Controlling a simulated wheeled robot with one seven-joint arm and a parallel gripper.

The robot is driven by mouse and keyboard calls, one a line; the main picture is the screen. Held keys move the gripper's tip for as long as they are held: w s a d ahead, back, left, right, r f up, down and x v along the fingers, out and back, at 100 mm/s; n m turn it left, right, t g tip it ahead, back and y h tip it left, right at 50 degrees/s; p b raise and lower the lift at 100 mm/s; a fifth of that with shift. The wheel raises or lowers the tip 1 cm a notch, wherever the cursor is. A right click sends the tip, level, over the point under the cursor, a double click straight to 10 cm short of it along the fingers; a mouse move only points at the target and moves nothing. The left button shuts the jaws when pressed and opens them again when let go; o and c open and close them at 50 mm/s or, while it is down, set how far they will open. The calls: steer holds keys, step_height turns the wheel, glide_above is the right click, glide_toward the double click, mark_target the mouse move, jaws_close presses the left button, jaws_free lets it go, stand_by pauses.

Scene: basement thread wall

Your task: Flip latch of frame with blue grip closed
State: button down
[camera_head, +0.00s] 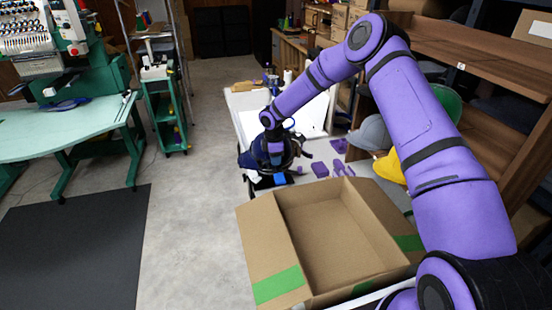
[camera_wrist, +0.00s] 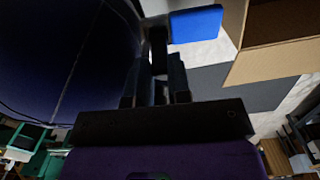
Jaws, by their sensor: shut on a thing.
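The blue grip (camera_wrist: 197,24) shows as a blue block in the wrist view, just right of my fingertips. It also shows in the head view (camera_head: 280,179) below my gripper, at the near left end of the white table. A dark navy rounded thing (camera_wrist: 60,60), perhaps a cap on the frame, fills the left of the wrist view. My gripper (camera_wrist: 158,45) is shut on a small dark part beside the blue grip, which looks like the latch. The fingers hide most of it, so its angle cannot be told. In the head view my gripper (camera_head: 276,150) is over the navy thing.
An open cardboard box (camera_head: 340,235) stands close in front of the white table (camera_head: 240,105). Purple pieces (camera_head: 320,169) and grey, yellow and green caps (camera_head: 370,133) lie to the right. A wooden shelf (camera_head: 480,60) is at far right.

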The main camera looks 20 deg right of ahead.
steer(key=shift+w+a+f+h, duration=0.1)
steer(key=shift+a+h, duration=0.2)
steer(key=shift+h, duration=0.35)
steer(key=shift+s+a+f+h, duration=0.1)
steer(key=shift+a+h, duration=0.25)
steer(key=shift+h, duration=0.25)
steer(key=shift+w+a+f+h, duration=0.1)
steer(key=shift+a+h, duration=0.2)
steer(key=shift+h, duration=0.35)
steer(key=c, duration=1.3)
jaws_free()
steer(key=shift+d, duration=0.1)
